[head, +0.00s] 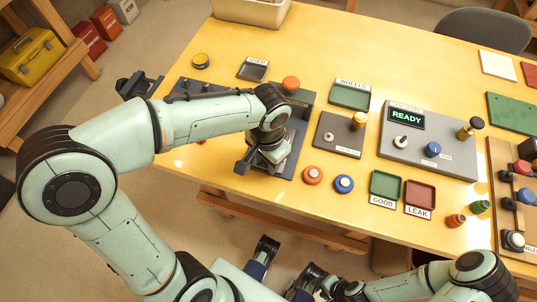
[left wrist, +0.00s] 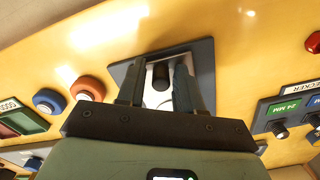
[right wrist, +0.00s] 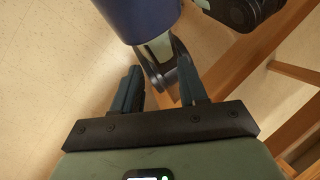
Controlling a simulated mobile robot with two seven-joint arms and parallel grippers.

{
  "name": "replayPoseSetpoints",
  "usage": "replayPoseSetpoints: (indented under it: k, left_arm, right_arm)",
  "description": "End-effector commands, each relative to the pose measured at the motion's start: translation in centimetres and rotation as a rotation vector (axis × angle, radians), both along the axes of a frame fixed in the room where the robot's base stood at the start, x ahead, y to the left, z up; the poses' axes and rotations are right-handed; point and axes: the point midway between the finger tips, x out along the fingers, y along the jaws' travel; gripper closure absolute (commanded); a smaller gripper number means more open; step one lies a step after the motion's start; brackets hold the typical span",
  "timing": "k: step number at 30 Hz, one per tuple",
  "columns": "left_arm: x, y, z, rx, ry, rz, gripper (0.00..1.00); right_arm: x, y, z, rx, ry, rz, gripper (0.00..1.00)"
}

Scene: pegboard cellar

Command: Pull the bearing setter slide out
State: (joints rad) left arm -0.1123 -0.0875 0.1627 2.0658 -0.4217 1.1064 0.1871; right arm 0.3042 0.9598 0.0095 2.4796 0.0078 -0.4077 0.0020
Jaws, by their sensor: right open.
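The bearing setter (head: 298,118) is a dark grey fixture near the front edge of the yellow bench, partly hidden under my left gripper (head: 264,162) in the head view. In the left wrist view its dark base (left wrist: 204,50) holds a pale metal slide (left wrist: 150,98) with an upright black knob (left wrist: 160,76). My left gripper (left wrist: 159,80) has its fingers on both sides of the knob, with a visible gap on the left side; it looks open. My right gripper (right wrist: 164,88) is open and empty, low in front of the bench.
The green GOOD tray (head: 385,185) and red LEAK tray (head: 420,197) are farther right. A grey tester panel reads READY (head: 406,116). A wooden bench rail (right wrist: 240,60) is near my right gripper.

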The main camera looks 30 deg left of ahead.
Motion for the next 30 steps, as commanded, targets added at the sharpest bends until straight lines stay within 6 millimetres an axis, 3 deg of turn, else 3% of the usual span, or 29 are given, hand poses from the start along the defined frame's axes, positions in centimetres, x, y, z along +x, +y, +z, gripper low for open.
replayPoseSetpoints:
  k: [9, 13, 24, 30]
  left_arm:
    - [0.1, 0.0, 0.1, 0.000, -0.004, 0.000, 0.53]
    - [0.2, 0.0, 1.0, -0.001, -0.007, 0.001, 0.53]
    - [0.2, 0.0, 8.8, -0.001, -0.010, 0.001, 0.53]
    - [0.1, -0.1, 12.1, -0.001, -0.007, -0.001, 0.53]
  right_arm:
    - [0.0, 0.0, 0.0, 0.000, 0.001, 0.000, 0.57]
    - [-0.1, 0.0, 0.2, 0.001, 0.004, 0.001, 0.57]
    - [-0.6, 0.0, 1.6, 0.005, 0.025, 0.006, 0.57]
    - [-0.8, 0.0, 2.2, 0.006, 0.034, 0.008, 0.57]
